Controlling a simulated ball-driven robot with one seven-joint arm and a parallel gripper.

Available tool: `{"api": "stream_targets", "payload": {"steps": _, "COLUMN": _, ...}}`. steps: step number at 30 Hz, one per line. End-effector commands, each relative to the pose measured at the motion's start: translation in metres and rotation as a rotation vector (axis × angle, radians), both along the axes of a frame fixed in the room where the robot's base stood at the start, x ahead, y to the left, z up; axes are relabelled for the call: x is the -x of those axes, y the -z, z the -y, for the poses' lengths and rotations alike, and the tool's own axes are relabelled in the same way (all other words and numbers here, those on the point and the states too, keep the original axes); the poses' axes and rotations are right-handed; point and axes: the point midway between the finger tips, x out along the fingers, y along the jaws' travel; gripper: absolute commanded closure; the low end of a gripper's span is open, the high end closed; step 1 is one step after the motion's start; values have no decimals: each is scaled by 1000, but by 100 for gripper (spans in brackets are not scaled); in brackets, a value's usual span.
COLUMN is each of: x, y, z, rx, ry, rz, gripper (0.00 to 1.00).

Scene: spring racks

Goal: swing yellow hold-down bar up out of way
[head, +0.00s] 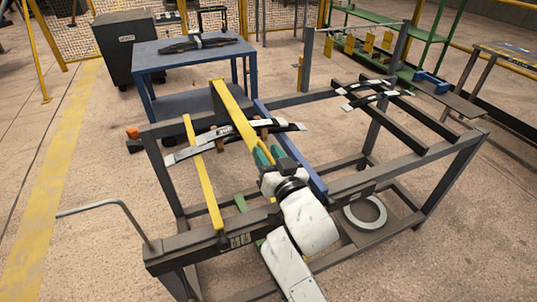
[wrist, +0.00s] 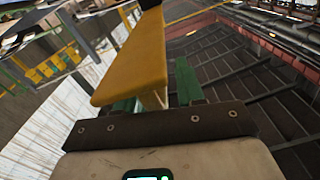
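A yellow hold-down bar (head: 235,112) slants over the left part of the rack, its far end appearing raised above the dark spring leaf below. A second yellow bar (head: 203,175) lies across the rack's left end. My gripper (head: 264,157) has green fingers at the near end of the first bar. In the wrist view this bar (wrist: 135,60) runs between my fingers (wrist: 156,98). The left finger is partly hidden by the bar, and a narrow gap shows beside the right finger. I cannot tell whether the fingers are clamped on it.
Black-and-white spring leaves (head: 370,95) lie at the right rear. A blue table (head: 190,62) stands behind. Open floor lies at the left.

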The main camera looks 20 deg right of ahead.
Motion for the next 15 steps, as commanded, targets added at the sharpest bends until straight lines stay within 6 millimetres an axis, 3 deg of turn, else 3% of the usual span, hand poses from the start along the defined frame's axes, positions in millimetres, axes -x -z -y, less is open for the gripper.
{"api": "stream_targets", "payload": {"steps": 6, "x": 0, "y": 0, "z": 0, "rx": 0, "ry": 0, "rz": 0, "gripper": 64}}
{"api": "stream_targets", "payload": {"steps": 15, "x": 0, "y": 0, "z": 0, "rx": 0, "ry": -1, "rz": 0, "gripper": 93}}
